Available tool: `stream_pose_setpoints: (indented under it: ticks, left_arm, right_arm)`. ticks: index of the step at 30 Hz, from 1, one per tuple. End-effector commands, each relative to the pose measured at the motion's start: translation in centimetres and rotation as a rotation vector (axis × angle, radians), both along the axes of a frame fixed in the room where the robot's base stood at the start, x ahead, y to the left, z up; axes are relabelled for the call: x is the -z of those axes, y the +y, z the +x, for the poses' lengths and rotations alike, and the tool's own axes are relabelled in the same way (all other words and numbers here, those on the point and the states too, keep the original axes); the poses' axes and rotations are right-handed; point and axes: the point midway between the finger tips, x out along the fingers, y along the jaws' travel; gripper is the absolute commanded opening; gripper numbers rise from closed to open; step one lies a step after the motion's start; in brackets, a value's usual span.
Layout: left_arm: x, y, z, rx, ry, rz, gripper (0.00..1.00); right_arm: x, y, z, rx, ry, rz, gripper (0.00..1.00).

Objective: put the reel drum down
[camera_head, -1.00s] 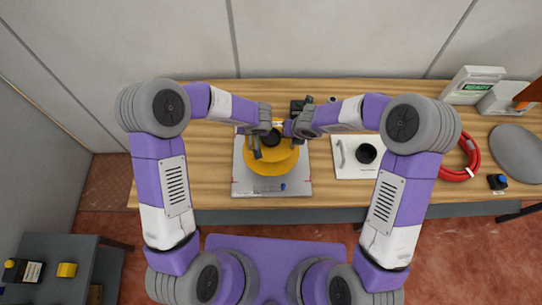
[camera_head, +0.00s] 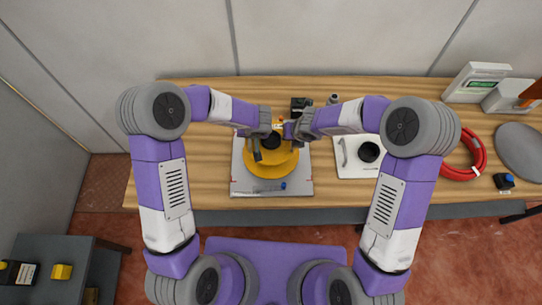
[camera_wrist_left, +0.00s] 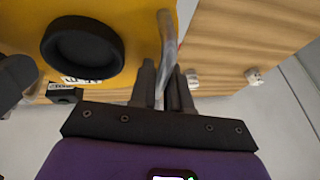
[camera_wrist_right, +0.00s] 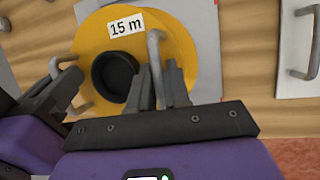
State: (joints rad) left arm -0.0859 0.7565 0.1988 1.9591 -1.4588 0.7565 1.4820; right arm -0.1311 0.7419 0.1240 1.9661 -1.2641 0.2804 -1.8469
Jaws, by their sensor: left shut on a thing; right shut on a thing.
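The reel drum (camera_head: 268,168) is a yellow disc with a black hub, over the light grey plate (camera_head: 240,185) on the wooden bench. It also shows in the left wrist view (camera_wrist_left: 130,20) and in the right wrist view (camera_wrist_right: 180,50), where it bears a "15 m" label. My left gripper (camera_head: 256,150) is shut on a grey handle (camera_wrist_left: 168,50) at one side of the drum. My right gripper (camera_head: 292,138) is shut on the other grey handle (camera_wrist_right: 155,60). I cannot tell whether the drum touches the plate.
A white panel with a handle and black hub (camera_head: 345,170) lies to the right of the plate. A coiled red hose (camera_head: 463,174), a grey oval (camera_head: 520,150) and a box with a green display (camera_head: 474,84) are farther right. A small black device (camera_head: 300,106) stands behind the drum.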

Motion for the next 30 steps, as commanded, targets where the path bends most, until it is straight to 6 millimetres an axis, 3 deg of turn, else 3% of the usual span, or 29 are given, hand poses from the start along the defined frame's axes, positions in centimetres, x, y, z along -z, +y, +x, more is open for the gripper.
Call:
stream_pose_setpoints:
  ticks: [8,9,14,23,30]
  left_arm:
    - [1.3,0.0,0.1,0.001,-0.003,-0.001,0.00]
    - [1.5,0.0,0.0,0.000,0.000,0.000,0.18]
    - [1.2,0.0,0.0,0.000,0.000,0.000,0.42]
    - [1.2,0.0,0.0,0.000,0.000,0.000,0.42]
    - [-0.1,0.0,0.0,0.000,0.000,0.000,0.42]
  right_arm:
    - [1.3,0.1,0.1,-0.001,-0.003,0.002,0.00]
    - [1.5,0.0,0.0,0.000,0.000,0.000,0.18]
    - [1.3,0.0,0.0,0.000,0.000,0.000,0.42]
    - [1.1,0.1,0.0,0.000,-0.001,0.001,0.42]
    - [-0.2,0.1,0.0,0.000,-0.001,0.001,0.42]
